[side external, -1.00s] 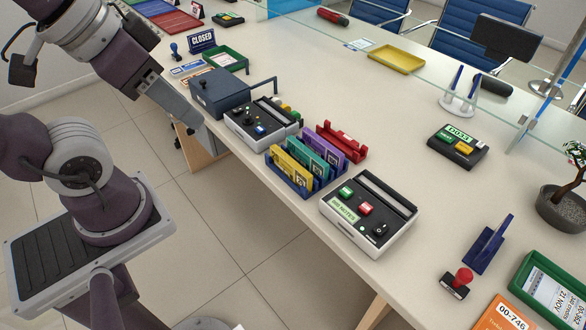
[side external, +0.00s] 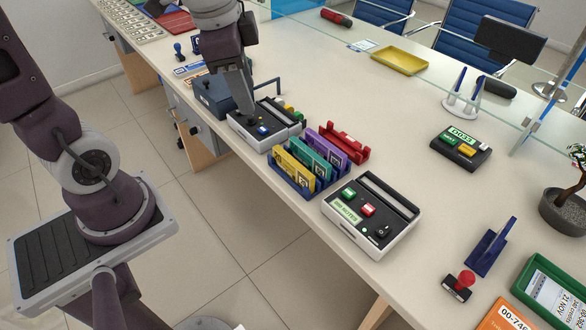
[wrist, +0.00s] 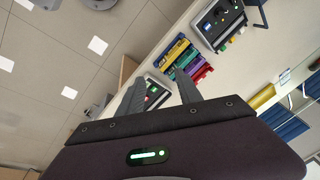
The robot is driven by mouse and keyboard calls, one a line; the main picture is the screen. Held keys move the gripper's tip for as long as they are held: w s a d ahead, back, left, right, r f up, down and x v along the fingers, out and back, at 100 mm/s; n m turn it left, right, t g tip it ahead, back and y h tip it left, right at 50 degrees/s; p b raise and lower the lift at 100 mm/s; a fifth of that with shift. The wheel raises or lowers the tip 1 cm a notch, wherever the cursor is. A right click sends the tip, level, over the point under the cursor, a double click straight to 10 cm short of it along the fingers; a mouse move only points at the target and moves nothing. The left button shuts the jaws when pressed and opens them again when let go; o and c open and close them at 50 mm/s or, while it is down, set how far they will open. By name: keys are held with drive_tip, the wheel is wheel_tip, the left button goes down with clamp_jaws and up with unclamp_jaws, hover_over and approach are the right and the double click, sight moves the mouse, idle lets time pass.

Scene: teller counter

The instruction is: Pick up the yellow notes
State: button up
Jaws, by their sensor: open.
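The yellow notes (side external: 292,171) stand upright in the front slot of a blue rack (side external: 310,193), beside teal and purple notes. A red rack part or holder (side external: 345,146) is at the rack's far end. In the wrist view the yellow notes (wrist: 172,51) show beyond my fingertips, toward the top. My gripper (side external: 242,108) is open and empty, above the black-and-white machine left of the rack, apart from the notes. In the wrist view both its fingers (wrist: 160,88) are spread.
Machines stand on both sides of the rack: one with small knobs (side external: 258,135) at the left, one with red and green buttons (side external: 375,213) at the right. A dark blue box (side external: 212,98) is behind my gripper.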

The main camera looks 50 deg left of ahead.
drive_tip(key=w+a+f+m+g+h, duration=0.25)
drive_tip(key=w+f+m, duration=0.25)
drive_tip(key=w+f, duration=0.35)
drive_tip(key=m+h, duration=0.1)
drive_tip(key=m, duration=0.3)
approach(293, 161)
drive_tip(key=f+m, duration=0.1)
drive_tip(key=f+h, duration=0.1)
drive_tip(key=f, duration=0.1)
drive_tip(key=shift+w+m+h, duration=0.25)
drive_tip(key=shift+w+m, duration=0.15)
drive_tip(key=x, duration=0.7)
drive_tip(key=shift+s+a+f, duration=0.1)
drive_tip(key=shift+s+f, duration=0.15)
drive_tip(key=shift+s, duration=0.05)
clamp_jaws()
